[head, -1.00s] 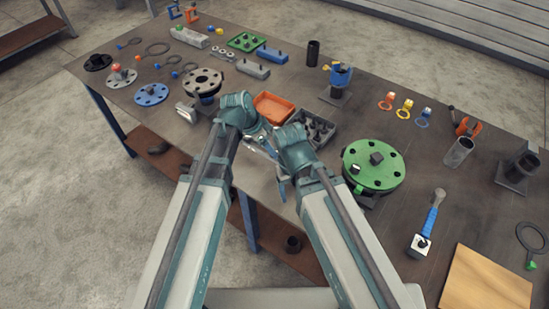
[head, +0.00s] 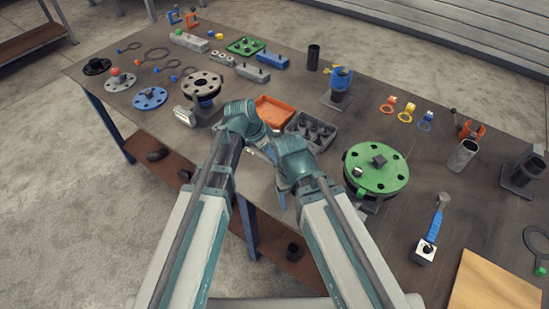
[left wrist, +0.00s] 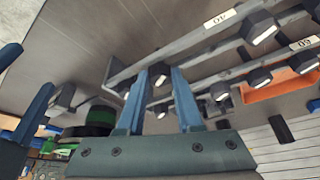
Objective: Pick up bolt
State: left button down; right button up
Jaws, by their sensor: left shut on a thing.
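In the left wrist view my left gripper (left wrist: 158,78) has its blue fingers close together, shut on a dark bolt (left wrist: 160,80) whose head shows between the fingertips. The grey bolt tray (left wrist: 180,62) with several more hex-headed bolts lies just beyond the fingers; two of its white labels show. In the head view the tray (head: 313,133) stands at the middle of the table, and my left gripper (head: 268,151) is at its near left, mostly hidden by my wrists. My right gripper (head: 282,195) shows only as a sliver of blue below the right wrist; its jaw opening is hidden.
An orange tray (head: 273,107) stands left of the bolt tray. A grey flange (head: 202,83) is at the left. My two wrists are very close together.

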pick_arm(q)
jog(key=shift+r, duration=0.1)
pick_arm(e)
jog(key=shift+r, duration=0.1)
pick_arm(q)
notch_tip(320, 180, up, 10)
jog(key=p, duration=1)
pick_arm(e)
notch_tip(320, 180, up, 10)
